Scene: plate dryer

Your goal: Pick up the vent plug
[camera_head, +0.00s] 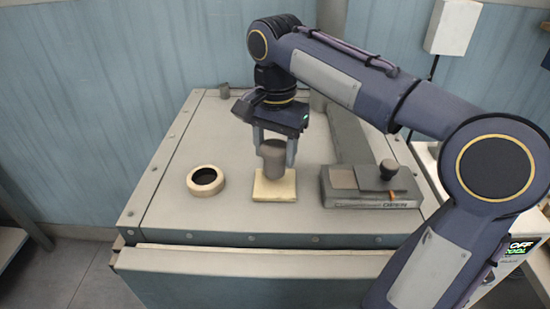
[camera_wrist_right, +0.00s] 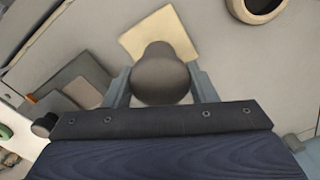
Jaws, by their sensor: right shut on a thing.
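The vent plug (camera_head: 272,156) is a dark grey-brown knobbed piece at the middle of the dryer's top, over a square cream pad (camera_head: 275,190). My right gripper (camera_head: 275,160) points down with its fingers on both sides of the plug and is shut on it. In the right wrist view the plug's round head (camera_wrist_right: 160,75) sits between the fingertips, with the cream pad (camera_wrist_right: 163,30) behind it. I cannot tell whether the plug touches the pad. My left gripper is not in view.
A cream-rimmed round vent opening (camera_head: 206,180) lies left of the pad. A slider panel with a dark knob (camera_head: 389,169), marked OPEN, stands to the right. A duct (camera_head: 345,135) runs behind it. A small grey peg (camera_head: 224,90) is at the back left corner.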

